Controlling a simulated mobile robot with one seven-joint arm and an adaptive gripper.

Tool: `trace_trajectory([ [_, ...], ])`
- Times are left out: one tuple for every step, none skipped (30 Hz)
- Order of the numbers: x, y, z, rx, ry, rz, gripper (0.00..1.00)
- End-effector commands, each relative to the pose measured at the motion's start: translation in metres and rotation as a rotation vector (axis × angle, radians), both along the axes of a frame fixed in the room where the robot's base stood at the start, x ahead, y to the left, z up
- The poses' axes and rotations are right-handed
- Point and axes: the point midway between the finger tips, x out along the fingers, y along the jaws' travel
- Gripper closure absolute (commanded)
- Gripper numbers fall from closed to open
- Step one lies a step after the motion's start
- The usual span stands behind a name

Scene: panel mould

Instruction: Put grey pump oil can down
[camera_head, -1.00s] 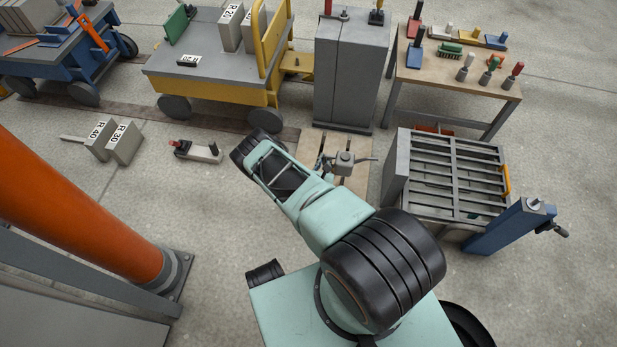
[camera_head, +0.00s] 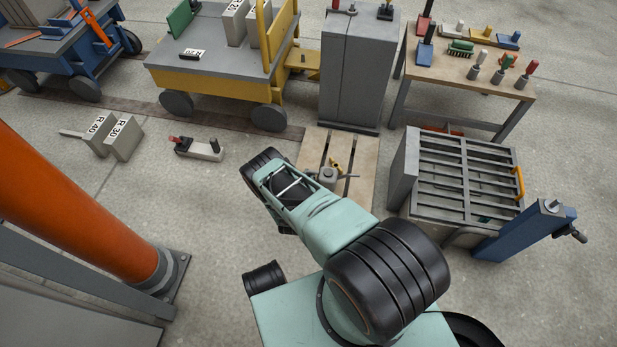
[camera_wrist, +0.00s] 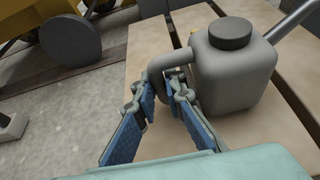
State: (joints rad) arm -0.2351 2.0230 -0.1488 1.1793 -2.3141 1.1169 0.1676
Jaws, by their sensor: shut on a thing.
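The grey pump oil can (camera_head: 328,178) is upright over the wooden pallet (camera_head: 363,150), with its spout pointing right. In the wrist view the can (camera_wrist: 232,72) shows its dark round cap and a looped handle on its left side. The can's base is on or very close to the boards; I cannot tell if it touches. My gripper (camera_wrist: 165,92) is shut on the handle, with its blue-padded fingers on either side. In the head view my arm mostly hides the fingers. A small yellow part (camera_head: 337,163) shows behind the can.
A grey cabinet (camera_head: 352,75) stands behind the pallet. A slatted grey crate (camera_head: 466,185) is to the right. A yellow cart (camera_head: 200,85) stands behind on the left. A small grey-and-red tool (camera_head: 198,149) lies on the floor left. The pallet's front and right boards are bare.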

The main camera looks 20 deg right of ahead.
Motion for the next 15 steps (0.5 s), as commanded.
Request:
trace_trajectory([
  [0.0015, -0.0001, 0.003, -0.003, -0.003, 0.001, 1.0],
  [0.0015, -0.0002, 0.003, -0.003, -0.003, 0.001, 1.0],
  [0.0014, -0.0002, 0.003, -0.003, -0.003, 0.001, 1.0],
  [0.0013, -0.0002, 0.0029, -0.003, -0.003, 0.001, 1.0],
  [0.0012, -0.0003, 0.0025, -0.003, -0.003, 0.001, 1.0],
  [0.0012, -0.0002, 0.0014, -0.002, -0.004, 0.001, 1.0],
  [0.0012, -0.0003, 0.0005, -0.002, -0.004, 0.001, 1.0],
  [0.0013, -0.0003, -0.0005, -0.002, -0.004, 0.001, 1.0],
  [0.001, -0.0003, -0.0018, -0.002, -0.004, 0.001, 1.0],
  [0.0, 0.0001, -0.0027, 0.0, 0.0, 0.0, 0.86],
  [0.0, 0.0, -0.0026, 0.0, 0.0, 0.0, 0.83],
  [0.0, 0.0, -0.0026, 0.0, 0.0, 0.0, 0.79],
  [0.0001, 0.0, -0.0025, 0.0, 0.0, 0.0, 0.76],
  [0.0001, 0.0, -0.0025, 0.0, 0.0, 0.0, 0.72],
  [0.0001, 0.0, -0.0025, 0.0, 0.0, 0.0, 0.72],
])
